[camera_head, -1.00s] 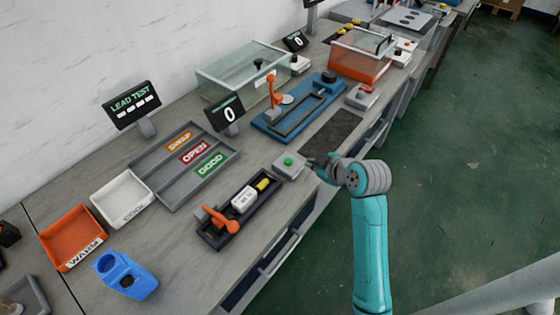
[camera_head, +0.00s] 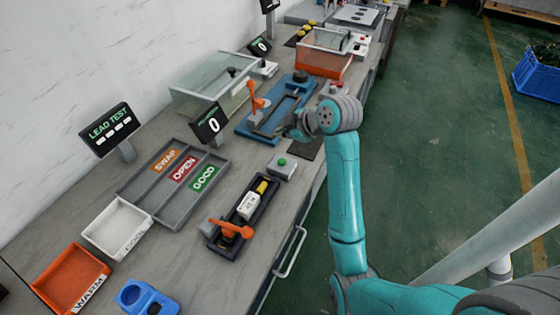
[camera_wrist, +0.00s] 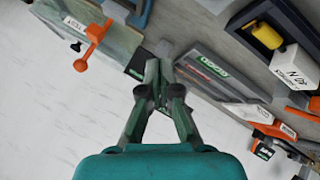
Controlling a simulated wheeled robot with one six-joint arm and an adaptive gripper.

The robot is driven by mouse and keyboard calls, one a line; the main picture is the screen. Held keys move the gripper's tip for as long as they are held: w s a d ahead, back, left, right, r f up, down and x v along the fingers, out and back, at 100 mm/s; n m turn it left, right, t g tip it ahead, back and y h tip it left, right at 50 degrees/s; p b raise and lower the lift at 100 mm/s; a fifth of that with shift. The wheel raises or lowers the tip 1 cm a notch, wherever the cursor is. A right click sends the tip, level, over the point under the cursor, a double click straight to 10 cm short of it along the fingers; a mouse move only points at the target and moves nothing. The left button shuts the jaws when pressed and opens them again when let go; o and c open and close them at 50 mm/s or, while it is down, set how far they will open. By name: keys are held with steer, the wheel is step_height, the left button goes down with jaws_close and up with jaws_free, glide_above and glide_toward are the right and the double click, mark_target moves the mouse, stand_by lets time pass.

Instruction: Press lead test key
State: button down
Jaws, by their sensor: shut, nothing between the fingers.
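The lead test key appears to be the green button (camera_head: 282,161) on a small grey box (camera_head: 281,172) at the bench's front edge. My gripper (camera_head: 290,131) is shut and empty, beyond the button box in the head view, over the bench near the blue fixture. Its closed fingers also show in the wrist view (camera_wrist: 161,62), where I cannot make out the button. The LEAD TEST display (camera_head: 111,130) stands at the back left with blank dashes. A dark fixture (camera_head: 219,243) holds a white block (camera_head: 249,206) and has an orange lever (camera_head: 231,229).
A blue fixture (camera_head: 249,127) with an orange lever stands behind the button box. A grey sorting tray (camera_head: 182,212) marked SWAP, OPEN and GOOD lies to the left. A white bin (camera_head: 97,240) and an orange WARM bin (camera_head: 49,282) are at the lower left.

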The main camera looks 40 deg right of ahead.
mark_target(283, 162)
steer(key=shift+f, duration=4.4)
steer(key=shift+f, duration=0.1)
steer(key=shift+f, duration=0.3)
steer(key=shift+f, duration=0.5)
steer(key=shift+r, duration=0.95)
steer(key=shift+r, duration=2.5)
